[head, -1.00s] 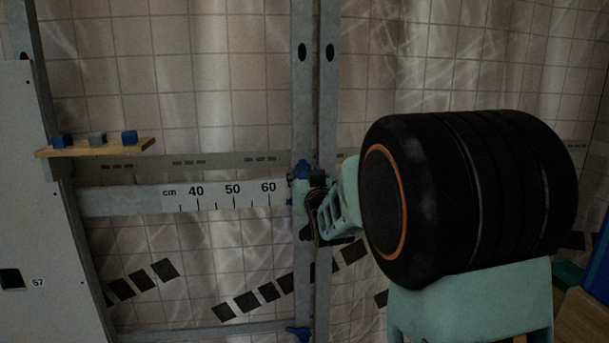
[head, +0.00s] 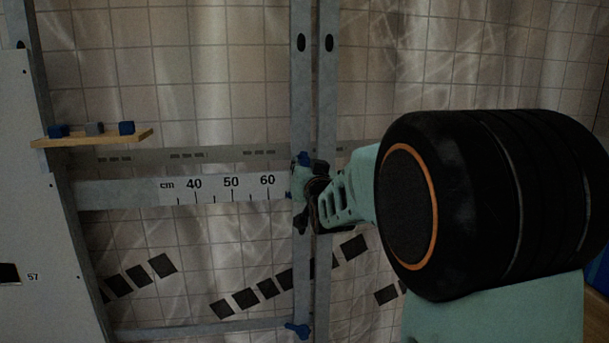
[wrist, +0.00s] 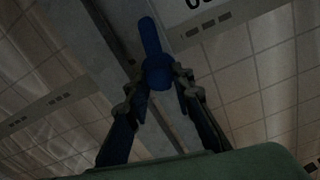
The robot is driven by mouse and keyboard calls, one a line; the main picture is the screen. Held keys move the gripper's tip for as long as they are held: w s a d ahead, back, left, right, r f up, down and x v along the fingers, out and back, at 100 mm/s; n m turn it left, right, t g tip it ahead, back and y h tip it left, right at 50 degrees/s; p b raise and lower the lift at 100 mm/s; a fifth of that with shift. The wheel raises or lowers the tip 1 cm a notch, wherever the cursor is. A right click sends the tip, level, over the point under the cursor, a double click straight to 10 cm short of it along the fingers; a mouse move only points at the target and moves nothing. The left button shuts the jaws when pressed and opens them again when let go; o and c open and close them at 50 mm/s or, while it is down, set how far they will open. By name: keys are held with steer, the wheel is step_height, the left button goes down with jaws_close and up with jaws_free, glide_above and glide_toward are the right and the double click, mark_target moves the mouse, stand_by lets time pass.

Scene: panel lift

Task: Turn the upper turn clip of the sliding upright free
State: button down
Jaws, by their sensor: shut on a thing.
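The upper turn clip (head: 303,159) is a small blue part on the sliding upright (head: 301,90), at the right end of the ruler rail. In the wrist view the clip (wrist: 151,38) shows as a blue handle with a round blue hub, slanted to the grey upright (wrist: 108,35). My gripper (head: 308,190) is at the clip, and its tips partly hide it in the head view. In the wrist view my gripper (wrist: 157,88) has its two fingers on either side of the clip, shut on it around the hub. The exact contact is dark and hard to see.
The rail carries a cm ruler (head: 222,188) reading 40 to 60. A lower blue clip (head: 298,330) sits at the upright's foot. A wooden shelf (head: 95,138) with small blocks and a pale panel (head: 25,200) stand at left. A second upright (head: 327,80) is close on the right.

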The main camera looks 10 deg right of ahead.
steer(key=m+b, duration=0.6)
steer(key=m, duration=0.1)
steer(key=m+b, duration=0.6)
steer(key=m, duration=0.1)
steer(key=m+b, duration=0.6)
steer(key=m, duration=0.1)
steer(key=shift+f, duration=0.3)
steer(key=shift+m, duration=0.5)
steer(key=shift+d, duration=0.1)
steer(key=c, duration=1.7)
jaws_free()
steer(key=shift+r, duration=0.35)
